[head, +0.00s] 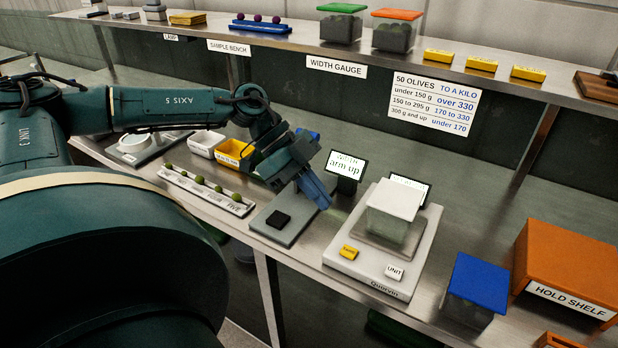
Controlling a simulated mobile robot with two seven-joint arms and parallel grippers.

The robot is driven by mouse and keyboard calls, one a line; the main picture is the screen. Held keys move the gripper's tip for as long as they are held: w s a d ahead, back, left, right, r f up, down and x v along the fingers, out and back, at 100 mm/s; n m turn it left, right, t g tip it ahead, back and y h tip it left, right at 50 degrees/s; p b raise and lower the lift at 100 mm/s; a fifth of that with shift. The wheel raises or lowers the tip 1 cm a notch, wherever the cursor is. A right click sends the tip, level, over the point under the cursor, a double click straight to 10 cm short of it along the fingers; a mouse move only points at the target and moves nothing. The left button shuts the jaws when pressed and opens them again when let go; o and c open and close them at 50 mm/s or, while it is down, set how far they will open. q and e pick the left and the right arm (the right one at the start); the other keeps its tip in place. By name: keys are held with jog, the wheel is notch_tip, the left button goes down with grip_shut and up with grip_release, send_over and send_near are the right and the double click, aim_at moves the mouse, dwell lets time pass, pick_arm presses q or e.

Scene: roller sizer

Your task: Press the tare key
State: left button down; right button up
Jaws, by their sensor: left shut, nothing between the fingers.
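The white scale (376,277) stands on the steel bench. The yellow tare key (349,252) is at its front left, beside the white UNIT key (394,272). A clear container with a white lid (396,199) sits on the scale's pan. The scale's display (421,187) is behind it, partly hidden, and I cannot read it. My left gripper (322,201) is shut and empty, pointing down to the right. In the picture it is above and left of the tare key, apart from it, near the width gauge. My right gripper is not in view.
The width gauge (278,229) with a black block and a screen (346,171) reading "arm up" is left of the scale. A blue-lidded container (479,280) and the orange hold shelf (563,262) are to the right. An olive strip (207,191) and small trays are at left.

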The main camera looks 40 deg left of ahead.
pick_arm(q)
jog(key=p+v, duration=0.1)
jog(key=v, duration=0.1)
jog(key=shift+a+r, duration=0.25)
jog(key=shift+a, duration=0.05)
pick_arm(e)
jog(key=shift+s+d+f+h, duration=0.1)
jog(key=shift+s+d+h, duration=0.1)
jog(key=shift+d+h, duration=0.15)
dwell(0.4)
